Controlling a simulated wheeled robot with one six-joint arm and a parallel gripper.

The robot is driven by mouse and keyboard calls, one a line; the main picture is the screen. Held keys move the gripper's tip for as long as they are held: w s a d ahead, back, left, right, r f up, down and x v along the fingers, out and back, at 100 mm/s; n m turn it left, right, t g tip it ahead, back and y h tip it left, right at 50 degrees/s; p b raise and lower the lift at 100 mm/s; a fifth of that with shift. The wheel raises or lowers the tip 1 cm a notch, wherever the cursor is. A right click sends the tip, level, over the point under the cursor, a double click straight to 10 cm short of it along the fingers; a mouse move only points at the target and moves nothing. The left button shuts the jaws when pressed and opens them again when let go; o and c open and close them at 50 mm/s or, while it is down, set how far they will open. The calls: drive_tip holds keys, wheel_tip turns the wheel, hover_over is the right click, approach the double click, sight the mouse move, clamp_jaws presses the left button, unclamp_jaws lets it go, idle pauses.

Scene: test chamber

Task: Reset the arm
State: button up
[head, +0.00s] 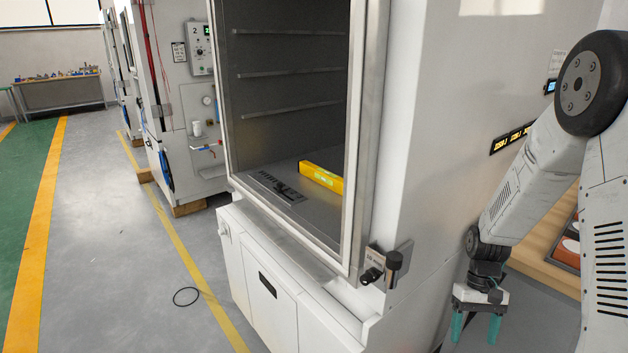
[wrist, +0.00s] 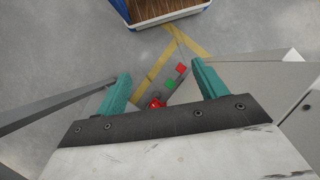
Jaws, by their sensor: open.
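My gripper (head: 476,328) hangs at the lower right of the head view with its teal fingers pointing down. It is to the right of the open white test chamber (head: 420,120) and outside it. In the wrist view my gripper (wrist: 163,88) has its two teal fingers wide apart with nothing held between them. My arm is bent at the elbow, and its lower part slopes down to the left.
A yellow spirit level (head: 321,177) lies on the chamber floor. A latch (head: 388,265) sticks out at the chamber's front corner. A wooden-edged bench (head: 545,262) is behind my arm. A grey box with red and green buttons (wrist: 170,84) shows below my fingers. Open floor (head: 90,240) lies left.

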drive_tip(key=s+a+r+t, duration=0.2)
drive_tip(key=s+r, duration=0.4)
drive_tip(key=r, duration=0.4)
drive_tip(key=s+a+r+t+h, duration=0.1)
drive_tip(key=s+a+r+t, duration=0.1)
drive_tip(key=s+a+r, duration=0.3)
drive_tip(key=s+a+r+t, duration=0.2)
drive_tip(key=s+a+r, duration=0.2)
drive_tip(key=s+r, duration=0.5)
wheel_tip(320, 180, up, 6)
drive_tip(key=shift+s+f+n, duration=0.2)
drive_tip(key=shift+s+n, duration=0.05)
drive_tip(key=shift+n, duration=0.05)
